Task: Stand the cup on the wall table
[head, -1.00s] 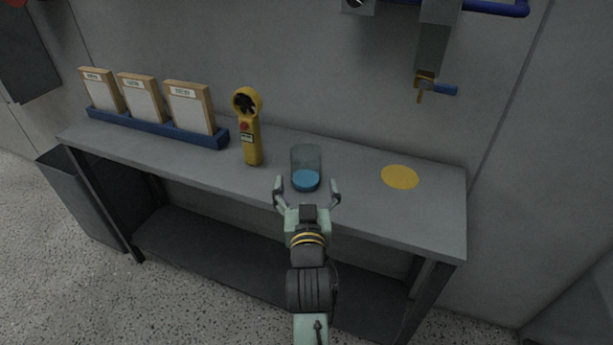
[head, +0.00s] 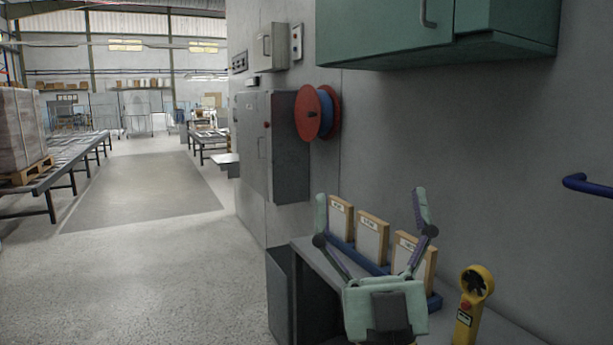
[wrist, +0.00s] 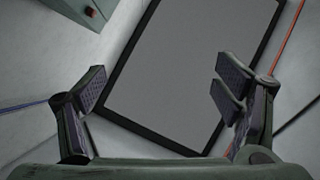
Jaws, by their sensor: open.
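My gripper (head: 370,205) is raised in the head view, fingers spread wide, in front of the far left end of the wall table (head: 316,262). In the wrist view my gripper (wrist: 163,88) is open, with nothing between its fingers. Only the left part of the table top shows in the head view, partly hidden by my gripper. The cup is in neither current view.
A blue rack holds wood-framed cards (head: 371,238) on the table. A yellow handheld meter (head: 470,300) stands right of them. A green cabinet (head: 400,35) hangs above. A red reel (head: 318,112) is on the wall. Open floor (head: 180,285) lies left.

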